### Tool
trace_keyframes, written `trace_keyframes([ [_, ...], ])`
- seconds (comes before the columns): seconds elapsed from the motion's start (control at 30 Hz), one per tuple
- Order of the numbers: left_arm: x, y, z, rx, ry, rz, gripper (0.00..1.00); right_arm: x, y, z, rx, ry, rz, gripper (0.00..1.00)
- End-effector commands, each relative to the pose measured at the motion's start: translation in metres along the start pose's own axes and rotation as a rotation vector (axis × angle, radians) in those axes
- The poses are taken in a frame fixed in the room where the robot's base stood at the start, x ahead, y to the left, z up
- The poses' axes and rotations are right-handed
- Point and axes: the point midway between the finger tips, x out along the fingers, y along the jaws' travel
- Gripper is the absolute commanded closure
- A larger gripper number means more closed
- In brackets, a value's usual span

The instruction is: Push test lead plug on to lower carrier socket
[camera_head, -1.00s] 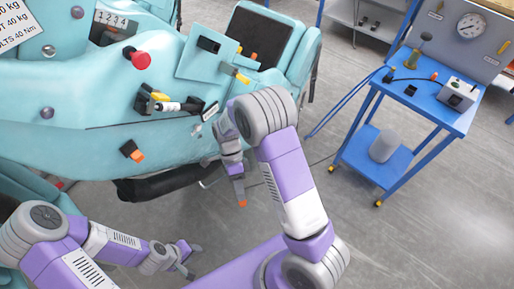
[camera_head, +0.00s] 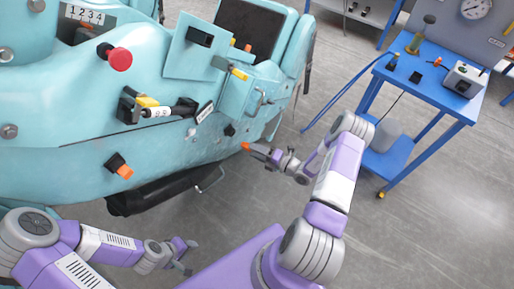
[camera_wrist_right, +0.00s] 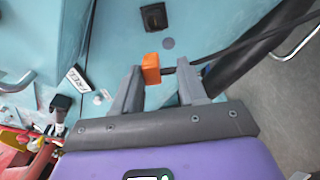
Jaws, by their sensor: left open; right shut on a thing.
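My right gripper (camera_head: 258,150) is shut on the orange test lead plug (camera_head: 245,146). The plug also shows between the fingertips in the right wrist view (camera_wrist_right: 151,68), with a dark lead running off to the right. The plug is near the teal carrier's side, apparently apart from it. A dark socket (camera_wrist_right: 153,17) is in the teal panel ahead of the plug; it may be the small black fitting (camera_head: 229,130) in the head view. Another black fitting with an orange end (camera_head: 122,168) is low on the carrier's left. My left gripper (camera_head: 188,256) is open and empty, below the carrier.
A yellow-and-black lever with a white tag (camera_head: 157,108), a red knob (camera_head: 120,59) and a white label (camera_head: 204,112) are on the carrier. A blue trolley (camera_head: 425,90) with instruments stands right. Grey floor lies between.

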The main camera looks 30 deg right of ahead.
Motion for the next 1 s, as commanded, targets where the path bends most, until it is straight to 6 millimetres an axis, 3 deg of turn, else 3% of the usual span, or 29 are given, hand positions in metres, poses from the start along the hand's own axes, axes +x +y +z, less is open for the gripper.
trace_keyframes([
  [0.17,0.002,-0.001,0.0,0.0,0.0,0.0,0.57,-0.011,-0.013,0.016,0.0,-0.097,0.032,0.88],
  [0.6,0.002,-0.001,0.0,0.0,0.0,0.0,0.57,-0.014,-0.012,0.019,-0.004,-0.1,0.03,0.88],
  [1.0,0.009,-0.003,0.0,0.0,0.0,0.0,0.57,0.022,-0.012,0.022,-0.003,-0.097,0.03,0.88],
])
